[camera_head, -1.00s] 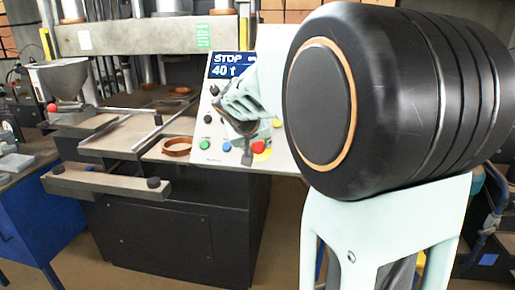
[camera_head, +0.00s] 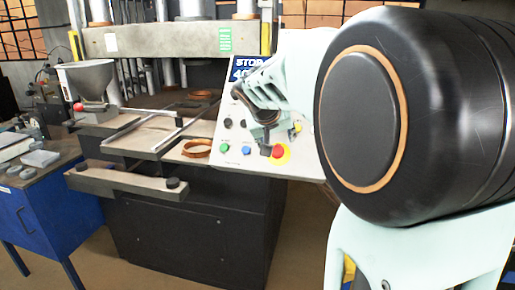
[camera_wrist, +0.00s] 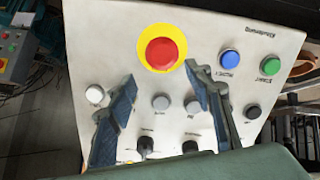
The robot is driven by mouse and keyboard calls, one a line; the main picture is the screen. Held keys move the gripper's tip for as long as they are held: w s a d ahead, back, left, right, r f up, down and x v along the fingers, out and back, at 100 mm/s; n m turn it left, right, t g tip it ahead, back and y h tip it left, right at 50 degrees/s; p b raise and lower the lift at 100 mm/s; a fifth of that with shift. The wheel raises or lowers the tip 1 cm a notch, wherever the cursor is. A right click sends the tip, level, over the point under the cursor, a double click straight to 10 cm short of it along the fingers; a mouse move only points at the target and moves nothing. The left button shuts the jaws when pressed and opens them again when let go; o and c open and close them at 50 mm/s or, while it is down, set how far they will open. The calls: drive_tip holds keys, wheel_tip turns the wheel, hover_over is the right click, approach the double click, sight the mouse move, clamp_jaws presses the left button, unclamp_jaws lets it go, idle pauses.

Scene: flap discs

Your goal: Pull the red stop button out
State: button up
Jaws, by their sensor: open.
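The red stop button (camera_head: 278,152) sits on a yellow disc at the lower right of the sloped control panel. In the wrist view the red button (camera_wrist: 162,53) is at the top middle, beyond the fingertips. My gripper (camera_wrist: 159,75) is open and empty, its two dark fingers spread below and to either side of the button, apart from it. In the head view my gripper (camera_head: 266,150) points down in front of the panel, just left of the button. Part of the panel is hidden behind my arm.
Blue button (camera_wrist: 229,59) and green button (camera_wrist: 271,65) sit beside the red one. Grey knobs (camera_wrist: 161,102) and black switches lie between and below my fingers. The press bench (camera_head: 165,136) with a brown ring (camera_head: 197,148) stands left of the panel.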

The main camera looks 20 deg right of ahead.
sight(276, 152)
wheel_tip(276, 152, up, 7)
idle(0.3)
